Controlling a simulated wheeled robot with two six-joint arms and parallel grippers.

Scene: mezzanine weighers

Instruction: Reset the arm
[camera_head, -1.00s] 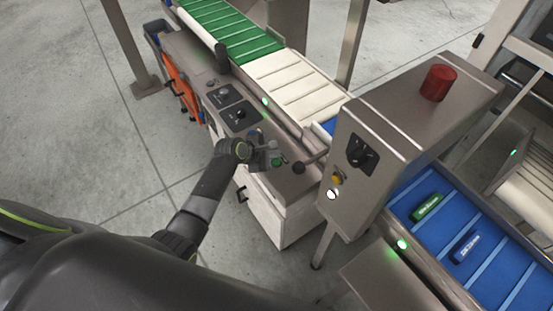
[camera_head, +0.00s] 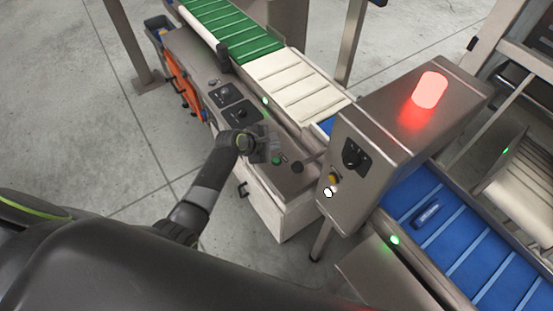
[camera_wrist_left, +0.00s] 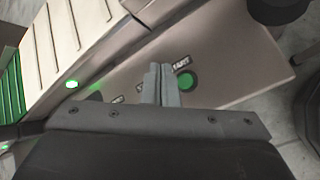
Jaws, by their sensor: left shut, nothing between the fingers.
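My left arm reaches in from the left in the head view. Its gripper (camera_head: 267,147) is over the grey control panel (camera_head: 224,84) beside the conveyor. In the left wrist view the gripper (camera_wrist_left: 160,68) has its two fingers shut together with nothing between them. A green button (camera_wrist_left: 187,81) is just right of the fingertips, next to a label that reads START. The same green button shows in the head view (camera_head: 276,160). Whether the fingertips touch the panel I cannot tell. My right gripper is not in view.
A grey box (camera_head: 390,130) with a black knob and a glowing red lamp (camera_head: 430,89) stands right of the panel. A blue belt (camera_head: 470,260) carries a blue packet (camera_head: 427,213). Green and white belts run behind the panel.

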